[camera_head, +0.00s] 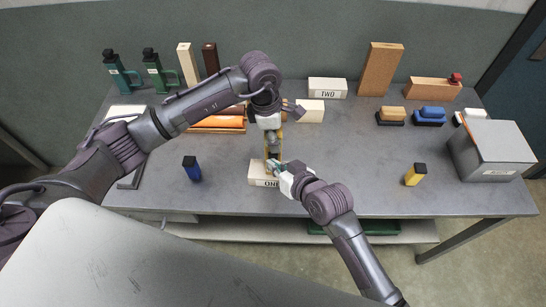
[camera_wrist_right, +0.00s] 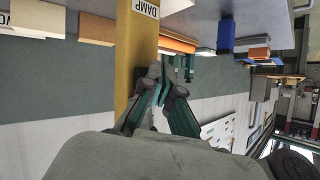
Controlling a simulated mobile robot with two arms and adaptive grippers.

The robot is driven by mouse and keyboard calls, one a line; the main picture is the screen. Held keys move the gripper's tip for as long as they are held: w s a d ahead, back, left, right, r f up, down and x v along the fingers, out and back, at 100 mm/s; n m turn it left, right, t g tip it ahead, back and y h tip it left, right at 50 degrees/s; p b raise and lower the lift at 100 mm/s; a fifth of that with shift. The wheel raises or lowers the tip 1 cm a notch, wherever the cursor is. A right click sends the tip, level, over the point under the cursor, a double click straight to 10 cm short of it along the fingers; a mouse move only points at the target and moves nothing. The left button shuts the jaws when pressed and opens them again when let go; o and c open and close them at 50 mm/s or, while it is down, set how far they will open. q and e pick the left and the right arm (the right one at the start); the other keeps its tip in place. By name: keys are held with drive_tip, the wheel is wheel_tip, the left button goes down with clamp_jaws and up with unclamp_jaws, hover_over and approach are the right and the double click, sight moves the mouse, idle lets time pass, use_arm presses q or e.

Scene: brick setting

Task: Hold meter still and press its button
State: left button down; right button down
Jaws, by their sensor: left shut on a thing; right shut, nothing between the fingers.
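The yellow meter (camera_head: 273,152) stands upright by the white block marked ONE (camera_head: 262,180) near the table's front edge. In the right wrist view the meter (camera_wrist_right: 134,60) is a tall yellow body with a white DAMP label, seen upside down. My left gripper (camera_head: 271,136) is shut on the meter's upper part from above. My right gripper (camera_head: 278,166) is shut and empty, low at the meter's front right. In the right wrist view its closed fingertips (camera_wrist_right: 158,82) overlap the meter's edge; I cannot tell whether they touch. I cannot make out the button.
A blue bottle (camera_head: 192,169) stands left and a small yellow bottle (camera_head: 415,174) right on the grey table (camera_head: 340,170). A grey box (camera_head: 494,150) is at the right end. A block marked TWO (camera_head: 327,88), tan blocks and green bottles line the back.

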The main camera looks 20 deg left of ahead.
drive_tip(key=shift+w, duration=0.15)
idle(0.4)
drive_tip(key=shift+s+d, duration=0.25)
drive_tip(key=shift+s, duration=0.6)
drive_tip(key=s, duration=0.2)
drive_tip(key=s+d, duration=0.1)
drive_tip(key=s, duration=0.2)
drive_tip(key=shift+d, duration=0.15)
drive_tip(key=shift+w, duration=0.1)
idle(0.4)
use_arm(q)
drive_tip(key=c, duration=0.6)
unclamp_jaws()
